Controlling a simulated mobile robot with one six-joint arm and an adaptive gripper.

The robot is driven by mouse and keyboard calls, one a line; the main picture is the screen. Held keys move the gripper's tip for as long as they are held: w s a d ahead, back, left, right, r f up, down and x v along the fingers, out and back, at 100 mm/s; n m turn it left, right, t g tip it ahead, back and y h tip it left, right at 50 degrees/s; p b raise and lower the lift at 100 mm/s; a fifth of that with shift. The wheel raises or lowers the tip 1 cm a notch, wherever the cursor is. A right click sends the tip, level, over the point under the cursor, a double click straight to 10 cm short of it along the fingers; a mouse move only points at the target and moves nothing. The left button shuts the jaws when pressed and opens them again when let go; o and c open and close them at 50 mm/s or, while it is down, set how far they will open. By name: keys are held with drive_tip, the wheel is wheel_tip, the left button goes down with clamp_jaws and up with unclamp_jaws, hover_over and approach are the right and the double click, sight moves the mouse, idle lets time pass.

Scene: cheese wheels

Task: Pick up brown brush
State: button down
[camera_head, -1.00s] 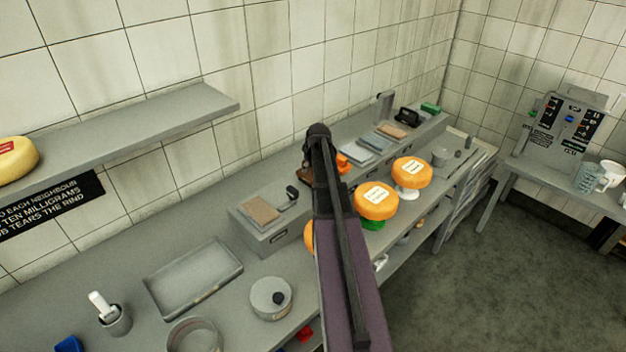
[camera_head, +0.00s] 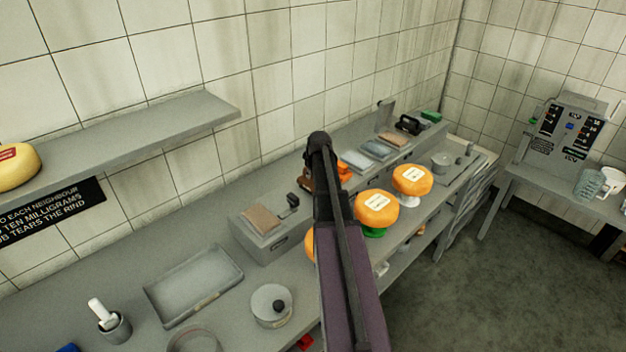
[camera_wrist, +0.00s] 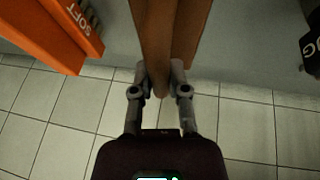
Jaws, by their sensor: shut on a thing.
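The brown brush (camera_wrist: 170,32) runs down from the top of the wrist view, and its narrow lower end sits between my fingers. My gripper (camera_wrist: 159,76) is shut on that end, with one finger on each side. The brush's far end is cut off by the frame. In the head view my arm covers most of the gripper and brush. Only a small brown part (camera_head: 306,182) shows left of the arm, by the grey box.
An orange block (camera_wrist: 50,30) marked SOFT is left of the brush; a dark lettered block (camera_wrist: 312,45) is at right. On the counter are orange cheese wheels (camera_head: 376,208), a grey tray (camera_head: 193,284) and a lidded pot (camera_head: 271,306). A shelf (camera_head: 150,130) juts from the wall.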

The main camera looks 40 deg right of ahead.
drive_tip(key=shift+r, duration=0.1)
wheel_tip(320, 180, up, 3)
drive_tip(key=p, duration=0.3)
drive_tip(key=s+a+r+p, duration=0.1)
drive_tip(key=s+a+p, duration=0.1)
drive_tip(key=s, duration=1.3)
drive_tip(key=shift+s+a+r, duration=0.3)
drive_tip(key=shift+s+r, duration=0.1)
drive_tip(key=c, duration=1.2)
unclamp_jaws()
drive_tip(key=shift+c, duration=0.2)
clamp_jaws()
